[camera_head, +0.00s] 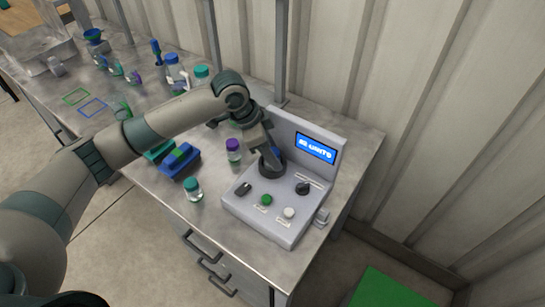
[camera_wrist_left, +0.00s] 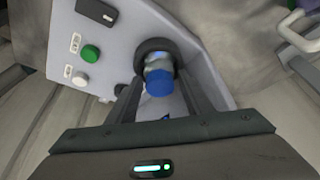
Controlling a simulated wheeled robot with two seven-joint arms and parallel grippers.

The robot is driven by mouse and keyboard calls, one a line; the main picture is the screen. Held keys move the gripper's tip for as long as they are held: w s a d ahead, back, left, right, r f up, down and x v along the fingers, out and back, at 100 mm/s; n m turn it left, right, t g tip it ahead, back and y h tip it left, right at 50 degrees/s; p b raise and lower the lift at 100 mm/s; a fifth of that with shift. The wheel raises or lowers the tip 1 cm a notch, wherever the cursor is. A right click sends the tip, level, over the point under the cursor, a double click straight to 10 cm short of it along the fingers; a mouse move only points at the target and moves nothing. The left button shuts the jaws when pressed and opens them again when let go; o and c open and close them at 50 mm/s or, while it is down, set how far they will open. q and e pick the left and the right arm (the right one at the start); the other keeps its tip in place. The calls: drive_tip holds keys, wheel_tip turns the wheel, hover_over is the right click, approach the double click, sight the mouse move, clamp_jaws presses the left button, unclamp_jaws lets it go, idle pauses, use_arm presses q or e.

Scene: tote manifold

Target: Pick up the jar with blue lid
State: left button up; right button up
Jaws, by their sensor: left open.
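A jar with a blue lid (camera_wrist_left: 158,80) stands in the black round socket of a grey device, seen from above in the left wrist view. In the head view, a bit of its blue lid (camera_head: 280,153) shows beside my gripper; the rest is hidden. My left gripper (camera_head: 270,150) is over the socket. In the left wrist view, its open fingers (camera_wrist_left: 162,88) lie on either side of the jar. I cannot tell whether they touch it. My right gripper is not in view.
The grey device (camera_head: 255,213) has buttons, a knob and a lit screen (camera_head: 315,149). A purple-lidded jar (camera_head: 233,150), a teal-lidded jar (camera_head: 193,189) and a blue block (camera_head: 179,161) stand to its left. Another blue-lidded jar (camera_head: 172,66) is farther back. A wall runs behind the bench.

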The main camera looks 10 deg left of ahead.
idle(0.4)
use_arm(q)
drive_tip(key=c, duration=0.8)
drive_tip(key=shift+c, duration=0.2)
wheel_tip(320, 180, up, 18)
drive_tip(key=b, duration=0.5)
